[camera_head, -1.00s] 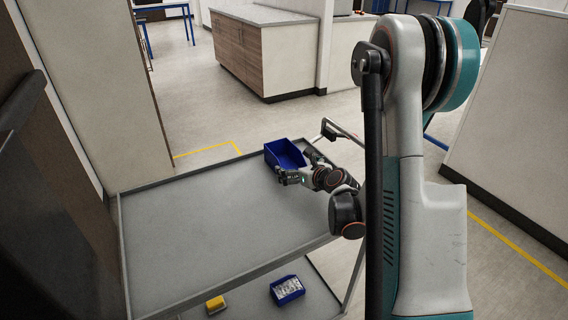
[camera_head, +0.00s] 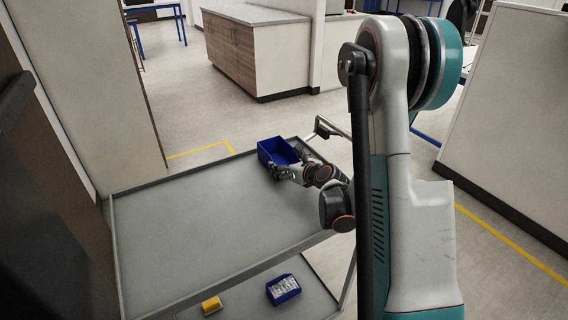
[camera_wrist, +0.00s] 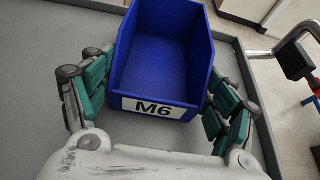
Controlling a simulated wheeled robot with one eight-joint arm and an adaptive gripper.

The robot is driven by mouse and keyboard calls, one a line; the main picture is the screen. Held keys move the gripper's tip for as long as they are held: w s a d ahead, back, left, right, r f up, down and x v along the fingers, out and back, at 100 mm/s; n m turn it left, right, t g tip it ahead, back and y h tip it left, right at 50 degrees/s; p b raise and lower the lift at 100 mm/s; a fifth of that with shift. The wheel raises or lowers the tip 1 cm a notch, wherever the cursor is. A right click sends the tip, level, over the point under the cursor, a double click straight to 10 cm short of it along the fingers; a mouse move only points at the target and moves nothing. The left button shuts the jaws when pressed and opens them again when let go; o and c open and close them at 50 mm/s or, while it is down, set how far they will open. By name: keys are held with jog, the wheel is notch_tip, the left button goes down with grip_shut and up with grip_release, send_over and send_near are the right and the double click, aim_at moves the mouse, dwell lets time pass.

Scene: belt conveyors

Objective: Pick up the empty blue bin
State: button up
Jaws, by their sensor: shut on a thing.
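The empty blue bin (camera_head: 277,151) is at the far right corner of the cart's grey top shelf (camera_head: 200,225). In the wrist view the blue bin (camera_wrist: 160,60) is upright, its inside bare, with a white "M6" label on its near wall. My gripper (camera_head: 283,169) is at the bin's near side. In the wrist view the fingers of my gripper (camera_wrist: 158,100) lie along the bin's left and right walls, shut on it. I cannot tell whether the bin's base touches the shelf.
A second blue bin (camera_head: 283,289) with pale contents and a yellow item (camera_head: 211,305) are on the lower shelf. The cart's handle (camera_head: 330,128) rises right of the held bin. The rest of the top shelf is clear. A wood-front counter (camera_head: 255,55) stands beyond.

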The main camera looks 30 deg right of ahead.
notch_tip(320, 180, up, 19)
jog(key=p, duration=0.7)
jog(key=s+a+n+y, duration=0.1)
jog(key=s+a, duration=0.2)
jog(key=a, duration=0.6)
jog(key=s+a+n+y, duration=0.2)
jog(key=s+a, duration=0.1)
jog(key=a, duration=0.7)
jog(key=shift+s+a+f+g+y, duration=0.2)
jog(key=shift+s+f+g+y, duration=0.1)
jog(key=shift+s+f+g, duration=0.1)
